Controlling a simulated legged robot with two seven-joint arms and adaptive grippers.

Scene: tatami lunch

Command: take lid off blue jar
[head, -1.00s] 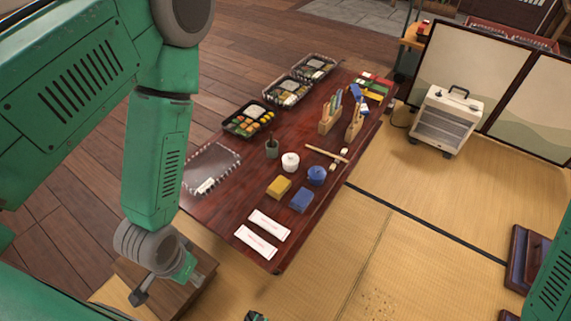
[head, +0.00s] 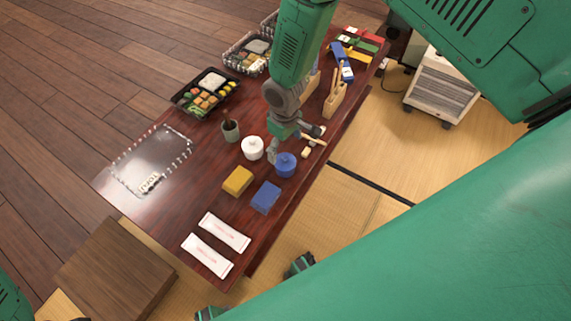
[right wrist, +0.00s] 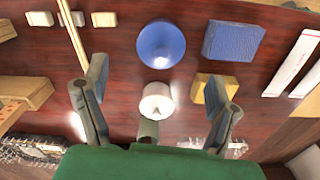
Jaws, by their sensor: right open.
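The blue jar (head: 286,166) stands on the dark red table (head: 215,165), its round blue lid on. In the right wrist view the blue jar (right wrist: 161,45) is seen from above, beyond the fingers. My right gripper (head: 294,143) is just behind the jar, one finger close to its left side; I cannot tell whether it touches. In the right wrist view my right gripper (right wrist: 160,82) has its fingers spread, with nothing held. My left gripper is not in view.
A white lidded jar (head: 252,148) stands left of the blue jar. A green cup (head: 231,131), yellow block (head: 238,181) and blue block (head: 266,197) are close by. Wooden holders (head: 335,98) stand behind. White packets (head: 224,232) lie at the front.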

